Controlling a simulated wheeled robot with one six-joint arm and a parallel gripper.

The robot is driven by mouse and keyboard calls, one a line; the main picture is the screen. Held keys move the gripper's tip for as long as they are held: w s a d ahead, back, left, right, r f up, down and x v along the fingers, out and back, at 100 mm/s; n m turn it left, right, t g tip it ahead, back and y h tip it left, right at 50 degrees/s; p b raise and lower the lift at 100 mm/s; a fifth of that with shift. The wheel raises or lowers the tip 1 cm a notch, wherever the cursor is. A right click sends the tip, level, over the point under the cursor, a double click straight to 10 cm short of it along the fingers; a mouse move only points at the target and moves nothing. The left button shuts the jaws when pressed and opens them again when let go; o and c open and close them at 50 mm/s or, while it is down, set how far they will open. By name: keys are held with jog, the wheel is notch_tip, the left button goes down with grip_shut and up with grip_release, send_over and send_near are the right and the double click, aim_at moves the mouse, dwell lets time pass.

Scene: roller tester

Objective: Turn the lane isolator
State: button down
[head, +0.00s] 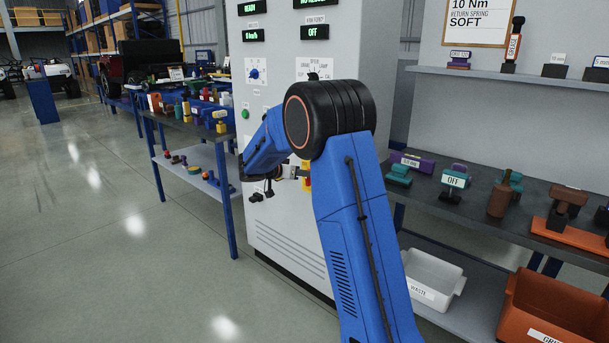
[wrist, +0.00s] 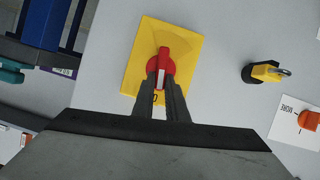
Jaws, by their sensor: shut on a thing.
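The lane isolator is a red rotary handle (wrist: 160,68) on a yellow plate (wrist: 134,62), fixed to the grey cabinet front. In the wrist view the handle points along the line of my fingers, with a white stripe and a "0" mark on the plate below it. My gripper (wrist: 161,88) is shut on the lower end of the red handle, one dark finger on each side. In the head view my arm hides most of the isolator; a bit of the yellow plate and red (head: 307,176) shows beside my gripper (head: 296,173).
A yellow key in a black lock (wrist: 268,72) and an orange knob (wrist: 308,120) sit on the panel beside the isolator. The grey cabinet (head: 285,235) stands between a left bench (head: 190,130) and a right bench (head: 450,212) with tools. Open floor lies at left.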

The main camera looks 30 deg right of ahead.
jog(key=shift+w+a+f+n+g+h, duration=0.15)
jog(key=shift+w+f+n+g+h, duration=0.45)
jog(key=shift+n, duration=1.45)
jog(key=shift+w+a+f+n+g+h, duration=0.15)
jog(key=shift+f+n+g+h, duration=0.2)
jog(key=shift+n+g+h, duration=1.15)
jog(key=shift+w+a+f+n+g+h, duration=0.15)
jog(key=shift+w+f+n+h, duration=0.25)
jog(key=shift+n, duration=2.15)
jog(key=c, duration=1.8)
grip_release()
jog(key=shift+o, duration=0.2)
jog(key=a, duration=1.7)
jog(key=shift+w+a, duration=0.2)
jog(key=shift+w, duration=0.15)
jog(key=shift+f, duration=0.15)
